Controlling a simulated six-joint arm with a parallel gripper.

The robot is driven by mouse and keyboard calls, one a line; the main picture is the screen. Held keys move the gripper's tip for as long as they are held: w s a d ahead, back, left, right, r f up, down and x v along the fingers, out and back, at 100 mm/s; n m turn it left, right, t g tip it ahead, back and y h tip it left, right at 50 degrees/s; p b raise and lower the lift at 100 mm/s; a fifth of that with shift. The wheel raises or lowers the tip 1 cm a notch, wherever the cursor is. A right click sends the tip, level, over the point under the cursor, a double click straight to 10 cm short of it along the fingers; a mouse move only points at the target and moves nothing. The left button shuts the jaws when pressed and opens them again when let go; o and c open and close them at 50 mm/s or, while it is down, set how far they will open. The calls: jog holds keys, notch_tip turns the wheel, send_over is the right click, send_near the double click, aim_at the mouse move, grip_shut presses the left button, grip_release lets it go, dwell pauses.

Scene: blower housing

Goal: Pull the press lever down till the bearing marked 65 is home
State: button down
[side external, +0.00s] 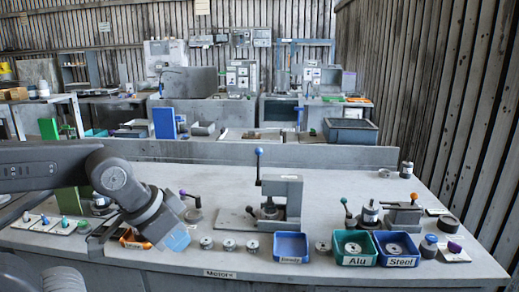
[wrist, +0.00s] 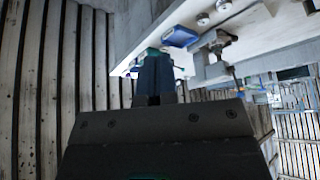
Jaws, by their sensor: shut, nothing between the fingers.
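The grey press (side external: 286,197) stands near the middle of the bench. Its lever (side external: 258,166) has a blue knob and points almost straight up. A small round part (side external: 269,211) sits low in the press; I cannot read a 65 on it or on any other part. My gripper (side external: 178,240) is at the bench's front edge, left of the press and well apart from the lever. Its bluish fingers, seen in the wrist view (wrist: 155,72), are shut and empty. The press shows there in part (wrist: 210,65), tilted.
Several small round metal parts (side external: 229,245) lie between my gripper and the blue tray (side external: 291,247). Alu (side external: 354,260) and Steel (side external: 398,261) trays stand to the right. Smaller lever tools (side external: 404,214) stand behind them. A low wall (side external: 260,152) closes the bench's back.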

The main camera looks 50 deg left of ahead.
jog(key=c, duration=1.7)
grip_release()
jog(key=shift+o, duration=0.5)
jog(key=shift+w+r+n, duration=0.1)
jog(key=shift+w+n, duration=0.2)
jog(key=o, duration=0.6)
jog(key=w+r+n+g+h, duration=0.2)
jog(key=w+n+h, duration=0.3)
jog(key=w+n, duration=0.4)
jog(key=shift+a, duration=0.3)
jog(key=shift+o, duration=0.7)
jog(key=w+a+n+h, duration=0.3)
jog(key=w+a+n, duration=0.1)
jog(key=w, duration=0.3)
jog(key=shift+r+n+t, duration=0.4)
jog(key=shift+r+n, duration=0.05)
jog(key=shift+n, duration=0.35)
jog(key=n+t+h, duration=0.2)
jog(key=n+t, duration=0.9)
jog(key=n, duration=0.5)
send_near(258, 152)
jog(key=x, duration=0.8)
jog(key=a+x, duration=0.1)
jog(key=x, duration=0.3)
jog(key=shift+w+f, duration=0.25)
jog(key=shift+w, duration=0.15)
jog(key=shift+c, duration=0.5)
